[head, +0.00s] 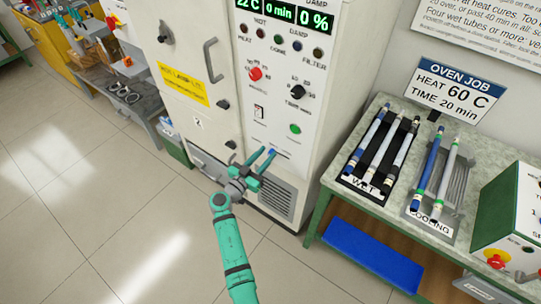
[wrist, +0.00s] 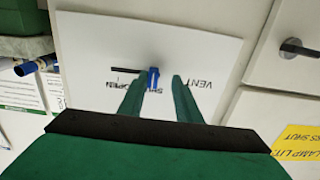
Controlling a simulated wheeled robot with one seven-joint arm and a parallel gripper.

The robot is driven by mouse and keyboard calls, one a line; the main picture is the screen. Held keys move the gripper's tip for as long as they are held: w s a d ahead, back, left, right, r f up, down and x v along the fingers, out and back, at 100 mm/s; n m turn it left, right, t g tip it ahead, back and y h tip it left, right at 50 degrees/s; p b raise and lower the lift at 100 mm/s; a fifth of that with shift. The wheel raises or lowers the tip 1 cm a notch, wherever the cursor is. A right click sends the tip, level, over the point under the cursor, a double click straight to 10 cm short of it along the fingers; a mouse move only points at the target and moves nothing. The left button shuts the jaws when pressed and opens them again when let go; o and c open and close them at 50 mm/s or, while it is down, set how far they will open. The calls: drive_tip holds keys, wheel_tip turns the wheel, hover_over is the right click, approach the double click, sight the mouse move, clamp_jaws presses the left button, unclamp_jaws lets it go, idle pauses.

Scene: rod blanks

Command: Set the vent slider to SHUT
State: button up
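The vent slider's blue knob (wrist: 153,78) stands out from a white plate (wrist: 215,50) in the wrist view. It is at the right end of a short dark slot (wrist: 125,70). The plate carries the word VENT on the right and small SHUT and OPEN lettering below the slot, partly covered by a finger. My gripper (wrist: 157,82) is open, with one finger on each side of the knob and visible gaps to both.
The white oven cabinet (head: 335,65) has a vent grille (head: 278,197) low down. To the right, a bench (head: 335,175) holds a WET rack (head: 350,182) and a COOLING rack (head: 462,190) with rods. The floor at left is clear.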

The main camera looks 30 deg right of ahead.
drive_tip(key=shift+s+d, duration=0.1)
drive_tip(key=shift+d, duration=0.1)
drive_tip(key=v, duration=1.1)
idle(0.4)
drive_tip(key=s+a+f+n+t+y, duration=0.2)
drive_tip(key=s+f+n+y, duration=0.3)
drive_tip(key=s+f, duration=0.45)
drive_tip(key=s+a+f+n+t+y, duration=0.1)
drive_tip(key=s+a+f+n+y, duration=0.5)
drive_tip(key=s, duration=0.6)
drive_tip(key=s+a+r+n+t+y, duration=0.1)
drive_tip(key=s+a+r+y, duration=0.1)
drive_tip(key=s+a+r, duration=0.3)
drive_tip(key=s+a+r+y, duration=0.2)
drive_tip(key=s+a, duration=0.1)
drive_tip(key=s, duration=0.4)
drive_tip(key=s+a+r+t, duration=0.1)
drive_tip(key=s+r, duration=0.3)
drive_tip(key=r, duration=0.3)
drive_tip(key=s+a+r+t, duration=0.1)
drive_tip(key=s+r+t, duration=0.1)
drive_tip(key=r, duration=0.6)
drive_tip(key=shift+s+a+y, duration=0.4)
drive_tip(key=shift+s, duration=0.5)
